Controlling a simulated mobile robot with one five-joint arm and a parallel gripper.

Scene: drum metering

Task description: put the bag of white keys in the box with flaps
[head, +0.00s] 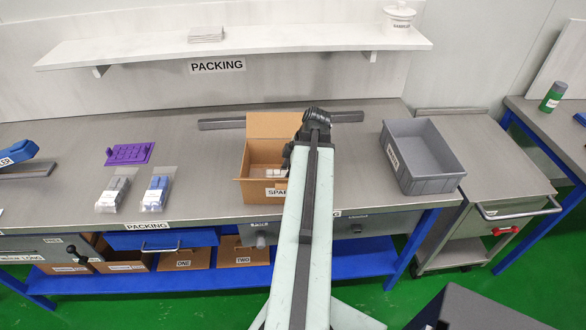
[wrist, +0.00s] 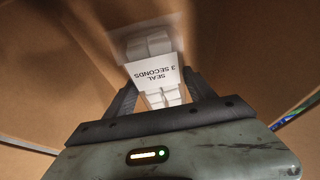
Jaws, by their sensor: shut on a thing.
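The bag of white keys (wrist: 160,93) is between the fingers of my gripper (wrist: 165,100). It has a white label reading "SEAL 3 SECONDS", with white keys showing above and below the label. The box with flaps (head: 262,190) is an open brown carton on the bench, with a raised flap at the back and a label starting "SPAR" on its front. My gripper is down inside it, shut on the bag, with brown cardboard walls around it in the wrist view (wrist: 50,60). In the head view my arm hides most of the gripper and the box's right side.
A grey bin (head: 422,157) stands right of the box. Bags of grey keys (head: 114,194) and blue keys (head: 156,193) lie to the left, near a purple part (head: 130,154). A dark bar (head: 222,124) lies behind the box. Bench between the bags and box is clear.

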